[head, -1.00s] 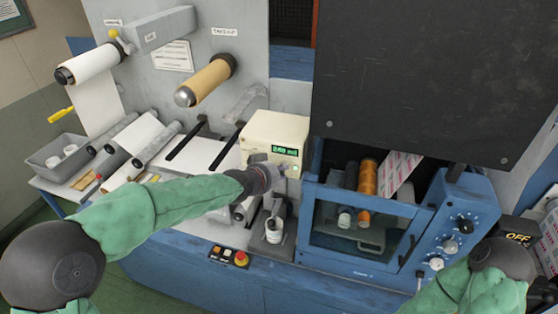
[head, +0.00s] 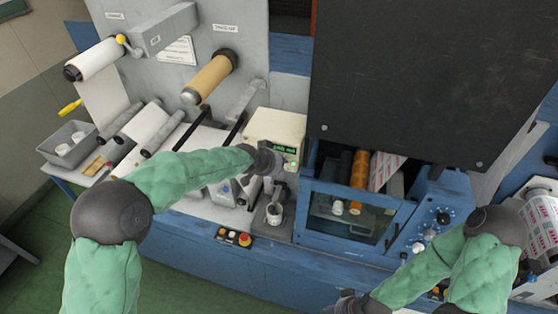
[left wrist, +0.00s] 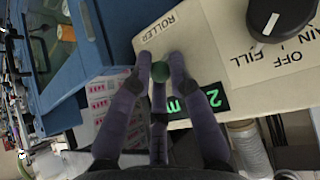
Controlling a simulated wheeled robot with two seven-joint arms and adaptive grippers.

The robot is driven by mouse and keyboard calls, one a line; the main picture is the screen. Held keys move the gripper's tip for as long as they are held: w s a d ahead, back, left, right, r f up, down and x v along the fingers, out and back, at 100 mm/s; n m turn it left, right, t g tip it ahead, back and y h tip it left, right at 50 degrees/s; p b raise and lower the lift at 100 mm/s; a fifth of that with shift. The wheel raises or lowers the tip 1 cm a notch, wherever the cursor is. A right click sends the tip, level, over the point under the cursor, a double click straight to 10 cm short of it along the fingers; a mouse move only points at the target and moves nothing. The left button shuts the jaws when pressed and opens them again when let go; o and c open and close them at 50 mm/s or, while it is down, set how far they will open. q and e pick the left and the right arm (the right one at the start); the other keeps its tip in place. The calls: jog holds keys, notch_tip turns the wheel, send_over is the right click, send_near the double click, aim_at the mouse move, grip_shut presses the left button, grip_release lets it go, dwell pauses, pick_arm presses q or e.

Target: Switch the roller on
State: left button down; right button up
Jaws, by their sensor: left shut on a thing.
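A cream control box (head: 272,122) with a green-lit display (head: 284,149) stands on the blue machine's bench. In the left wrist view its face shows the word ROLLER (left wrist: 172,22), and a green round control (left wrist: 159,71) sits below that word. My left gripper (head: 275,168) is at the front of the box; in the left wrist view its fingers (left wrist: 159,76) are shut on the green control, one on each side. Whether the control is pressed or turned cannot be told. My right gripper (head: 348,303) is at the bottom edge, partly cut off, away from the box.
A black knob (left wrist: 280,15) marked OFF and DRAIN/FILL is on the same box. A blue framed window (head: 350,210) stands right of the box, under a large black panel (head: 410,80). A white cup (head: 274,214) stands below my left gripper. Rolls lie at left.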

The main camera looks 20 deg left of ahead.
pick_arm(q)
jog(key=shift+w+r, duration=0.2)
jog(key=shift+r, duration=0.15)
dwell(0.3)
jog(key=c, duration=1.2)
grip_release()
jog(key=shift+o, duration=0.2)
jog(key=shift+f, duration=0.15)
jog(key=v, duration=1.2)
